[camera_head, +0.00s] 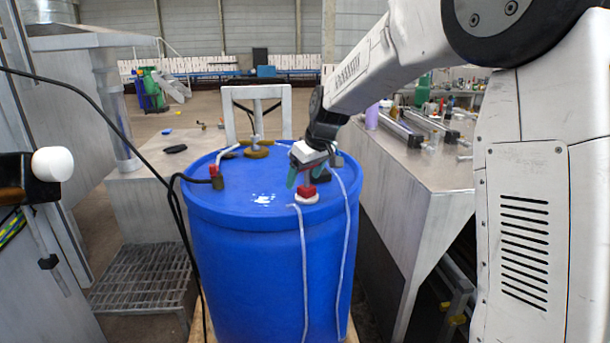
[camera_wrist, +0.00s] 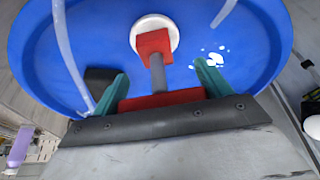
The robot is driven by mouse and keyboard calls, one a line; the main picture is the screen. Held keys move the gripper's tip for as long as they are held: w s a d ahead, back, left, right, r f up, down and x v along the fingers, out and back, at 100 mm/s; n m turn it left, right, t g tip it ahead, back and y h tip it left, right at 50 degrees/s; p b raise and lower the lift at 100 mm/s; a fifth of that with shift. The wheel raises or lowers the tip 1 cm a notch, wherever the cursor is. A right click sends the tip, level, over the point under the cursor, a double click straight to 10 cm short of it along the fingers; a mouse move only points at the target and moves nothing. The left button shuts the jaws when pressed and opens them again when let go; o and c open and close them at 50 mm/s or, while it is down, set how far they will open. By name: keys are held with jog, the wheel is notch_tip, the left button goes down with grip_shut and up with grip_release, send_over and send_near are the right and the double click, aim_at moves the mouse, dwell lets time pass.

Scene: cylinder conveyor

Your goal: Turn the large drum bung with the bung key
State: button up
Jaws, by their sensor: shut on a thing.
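A blue drum (camera_head: 240,245) stands upright in front of me. A round white bung (camera_head: 306,199) is on its top near the front right, and it also shows in the wrist view (camera_wrist: 174,36). My gripper (camera_head: 305,178) is above this bung, its teal fingers pointing down. It is shut on the red handle of the bung key (camera_wrist: 165,98), between the fingers in the wrist view. The key's grey shaft runs to a red head (camera_head: 306,188) over the white bung. The head appears to be on the bung, though exact seating is hidden.
A brass-coloured fitting (camera_head: 257,151) is at the drum's back, and a red-capped fitting (camera_head: 216,178) with a black cable is at left. Pale hoses (camera_head: 303,262) hang down the drum's front. A metal bench (camera_head: 425,190) stands close on the right, a lower bench (camera_head: 150,190) on the left.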

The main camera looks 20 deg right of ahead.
jog(key=shift+d+m+h, duration=0.1)
jog(key=shift+m+h, duration=0.6)
jog(key=shift+m, duration=1)
jog(key=shift+m+h, duration=0.4)
jog(key=shift+m, duration=0.6)
jog(key=shift+m+h, duration=0.3)
jog(key=shift+m, duration=0.5)
jog(key=m+h, duration=0.1)
jog(key=m, duration=0.2)
jog(key=shift+d, duration=0.1)
jog(key=shift+c, duration=0.5)
